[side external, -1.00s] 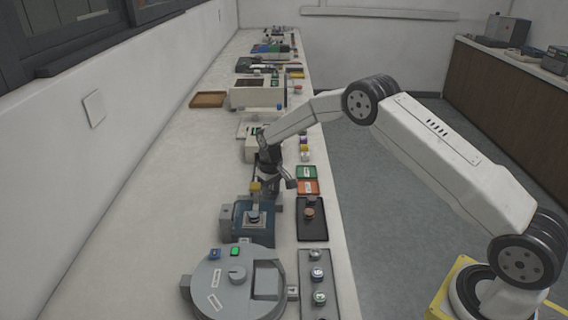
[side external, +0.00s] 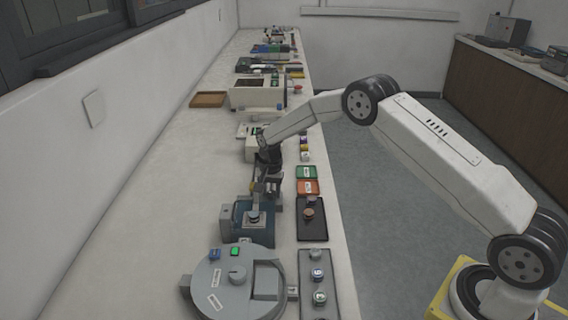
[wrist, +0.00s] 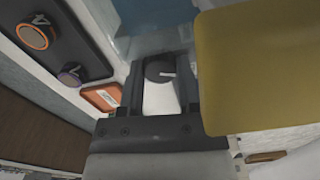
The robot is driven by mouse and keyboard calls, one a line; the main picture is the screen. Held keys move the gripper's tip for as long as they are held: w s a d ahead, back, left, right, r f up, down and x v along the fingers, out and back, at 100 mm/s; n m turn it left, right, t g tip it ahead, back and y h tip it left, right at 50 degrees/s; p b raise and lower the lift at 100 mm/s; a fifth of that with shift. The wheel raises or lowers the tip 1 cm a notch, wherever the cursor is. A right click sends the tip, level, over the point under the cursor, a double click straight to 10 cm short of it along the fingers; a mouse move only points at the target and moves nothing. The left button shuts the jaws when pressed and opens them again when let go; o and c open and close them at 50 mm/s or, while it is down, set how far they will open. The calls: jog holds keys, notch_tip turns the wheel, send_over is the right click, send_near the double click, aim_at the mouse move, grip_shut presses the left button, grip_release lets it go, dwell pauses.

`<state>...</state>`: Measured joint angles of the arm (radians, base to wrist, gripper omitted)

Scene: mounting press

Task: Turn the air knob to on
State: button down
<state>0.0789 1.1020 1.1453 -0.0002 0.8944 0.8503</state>
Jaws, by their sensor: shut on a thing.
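The air knob (wrist: 160,70) is a dark round knob with a white pointer line, which points right in the wrist view. My gripper (wrist: 155,82) has a finger on each side of it and is shut on it. In the side view my gripper (side external: 267,190) reaches down at the back of the teal mounting press (side external: 264,230) and hides the knob. A big yellow part (wrist: 262,65) fills the right of the wrist view, close to my fingers.
A black tray (side external: 312,232) with round pieces, an orange tray (side external: 308,187) and a green tray (side external: 306,172) lie right of the press. A round grey machine (side external: 220,278) stands in front. The bench left of the press is clear.

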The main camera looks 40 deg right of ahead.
aim_at(272, 193)
jog(key=shift+m, duration=1.1)
jog(key=c, duration=0.6)
grip_release()
jog(key=shift+r, duration=3.9)
